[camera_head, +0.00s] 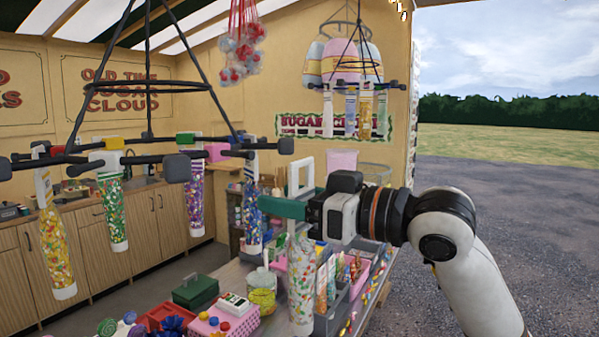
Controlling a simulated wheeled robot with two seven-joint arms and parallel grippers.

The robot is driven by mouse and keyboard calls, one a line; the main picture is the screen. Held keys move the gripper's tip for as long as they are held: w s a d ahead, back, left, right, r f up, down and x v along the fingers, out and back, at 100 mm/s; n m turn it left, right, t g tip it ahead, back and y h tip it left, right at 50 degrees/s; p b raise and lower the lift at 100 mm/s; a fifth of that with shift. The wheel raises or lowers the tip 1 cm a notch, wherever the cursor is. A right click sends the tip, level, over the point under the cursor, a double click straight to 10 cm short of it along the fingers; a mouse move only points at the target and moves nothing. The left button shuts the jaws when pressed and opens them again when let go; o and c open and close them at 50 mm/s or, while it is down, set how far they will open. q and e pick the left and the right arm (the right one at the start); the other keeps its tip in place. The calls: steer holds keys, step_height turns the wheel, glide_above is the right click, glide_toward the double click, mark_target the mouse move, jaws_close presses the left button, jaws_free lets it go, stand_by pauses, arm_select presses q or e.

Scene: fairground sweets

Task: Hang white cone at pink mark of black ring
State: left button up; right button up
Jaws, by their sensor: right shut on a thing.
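The black ring (185,91) is a hanging frame at the left with several black pegs around its lower rim. A pink mark (217,151) shows on the far side of the rim. Orange (59,250), green (113,215), purple (196,203) and blue (251,212) cones hang from it. My right gripper (284,208) is shut on the white cone (301,275), just below its white loop handle. The cone hangs upright, to the right of the blue cone and apart from the ring. Its bottom is in front of the counter. My left gripper is not in view.
A counter below holds a green box (195,291), a pink box (222,320), a jar (262,295) and sweets in trays. A second ring (352,86) with cones hangs farther back. Red-and-white bags (240,50) hang above. Open air lies between the held cone and the ring's pink mark.

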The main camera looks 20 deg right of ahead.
mark_target(300, 190)
steer(key=r, duration=0.1)
steer(key=s, duration=0.1)
steer(key=r, duration=0.1)
steer(key=shift+s+d+r, duration=0.25)
steer(key=shift+s+r, duration=0.1)
steer(key=shift+s, duration=0.05)
steer(key=p+x, duration=0.1)
steer(key=x, duration=0.6)
steer(key=shift+f, duration=0.15)
steer(key=shift+a, duration=0.15)
steer(key=shift+w+p, duration=0.1)
steer(key=shift+p, duration=0.3)
stand_by(0.7)
steer(key=shift+w+a, duration=0.1)
steer(key=shift+a, duration=0.05)
stand_by(0.4)
